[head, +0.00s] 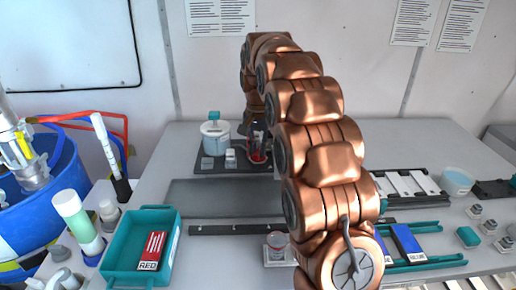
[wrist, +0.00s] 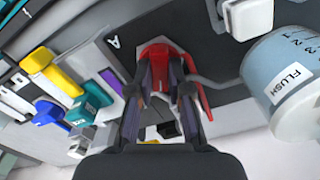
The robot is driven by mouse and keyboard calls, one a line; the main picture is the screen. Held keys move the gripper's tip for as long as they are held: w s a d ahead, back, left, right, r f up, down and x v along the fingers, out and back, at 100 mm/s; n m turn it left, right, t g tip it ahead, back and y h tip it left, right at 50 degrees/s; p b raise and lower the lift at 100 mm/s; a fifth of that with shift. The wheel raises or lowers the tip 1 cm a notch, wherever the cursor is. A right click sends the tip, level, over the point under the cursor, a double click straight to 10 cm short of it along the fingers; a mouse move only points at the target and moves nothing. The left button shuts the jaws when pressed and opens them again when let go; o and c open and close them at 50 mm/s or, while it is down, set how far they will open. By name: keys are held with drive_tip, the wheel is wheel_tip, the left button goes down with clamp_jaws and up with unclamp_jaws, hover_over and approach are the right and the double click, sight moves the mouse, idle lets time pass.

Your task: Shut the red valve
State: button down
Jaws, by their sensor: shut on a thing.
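The red valve (wrist: 165,50) is at the upper middle of the wrist view, on a dark plate. Its red body shows between and beyond the two fingers, and a red part lies along the outside of the right finger. My gripper (wrist: 160,70) is shut on the red valve, one finger on each side. In the head view my arm reaches to the back of the table, and red from the valve (head: 257,158) shows below the gripper's dark fingers (head: 258,136). The fingers hide part of the valve, so its exact angle is hard to tell.
A container labelled FLUSH (wrist: 292,76) stands close at the right in the wrist view. A light pot with a teal top (head: 215,135) is left of the valve in the head view. A teal bin (head: 124,268) holds a red box labelled RED (head: 151,251).

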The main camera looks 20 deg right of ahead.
drive_tip(key=shift+f+n+b, duration=0.25)
drive_tip(key=shift+n+b, duration=0.45)
drive_tip(key=shift+b, duration=0.15)
drive_tip(key=n+b, duration=0.1)
drive_tip(key=n, duration=0.2)
drive_tip(key=shift+r+b, duration=0.2)
drive_tip(key=shift+b, duration=0.2)
drive_tip(key=c, duration=1.1)
unclamp_jaws()
drive_tip(key=shift+r, duration=0.1)
